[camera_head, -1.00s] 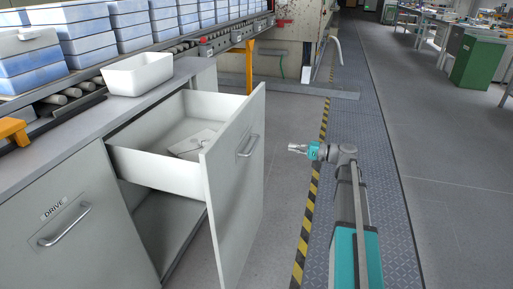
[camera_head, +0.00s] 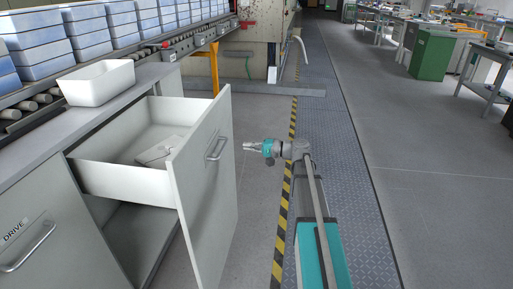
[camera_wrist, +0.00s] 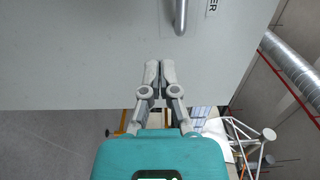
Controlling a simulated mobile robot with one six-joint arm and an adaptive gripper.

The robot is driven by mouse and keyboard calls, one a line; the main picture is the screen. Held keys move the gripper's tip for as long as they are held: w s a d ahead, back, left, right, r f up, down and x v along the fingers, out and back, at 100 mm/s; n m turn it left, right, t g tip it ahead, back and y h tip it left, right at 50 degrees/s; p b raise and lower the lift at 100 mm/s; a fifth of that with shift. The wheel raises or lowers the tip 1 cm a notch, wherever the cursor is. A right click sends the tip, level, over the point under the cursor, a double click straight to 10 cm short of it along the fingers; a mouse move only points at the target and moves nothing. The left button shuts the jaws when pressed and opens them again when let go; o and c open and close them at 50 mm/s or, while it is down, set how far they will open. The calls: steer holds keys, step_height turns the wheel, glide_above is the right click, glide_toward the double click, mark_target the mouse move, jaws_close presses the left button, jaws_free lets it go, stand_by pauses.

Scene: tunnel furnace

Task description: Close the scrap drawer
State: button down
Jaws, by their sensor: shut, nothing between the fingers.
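The scrap drawer (camera_head: 120,180) is pulled far out of the grey counter, with a white inner box and a tall grey front panel (camera_head: 203,190). A pale flat piece (camera_head: 160,151) lies inside it. The panel has a metal bar handle (camera_head: 215,147), which also shows at the top of the wrist view (camera_wrist: 180,15). My gripper (camera_head: 247,146) is shut and empty. It points at the outer face of the panel, to the right of the handle, apart from it in the head view. In the wrist view the shut fingertips (camera_wrist: 160,66) lie over the panel, below the handle.
A white bin (camera_head: 98,82) stands on the counter (camera_head: 40,150). A closed cabinet marked DRIVE (camera_head: 35,245) is at the lower left. Blue-and-white boxes line the conveyor behind. The floor beyond the panel is clear, with a yellow-black stripe (camera_head: 284,215).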

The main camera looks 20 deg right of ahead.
mark_target(219, 143)
steer(key=x, duration=0.9)
steer(key=shift+w, duration=0.15)
stand_by(0.4)
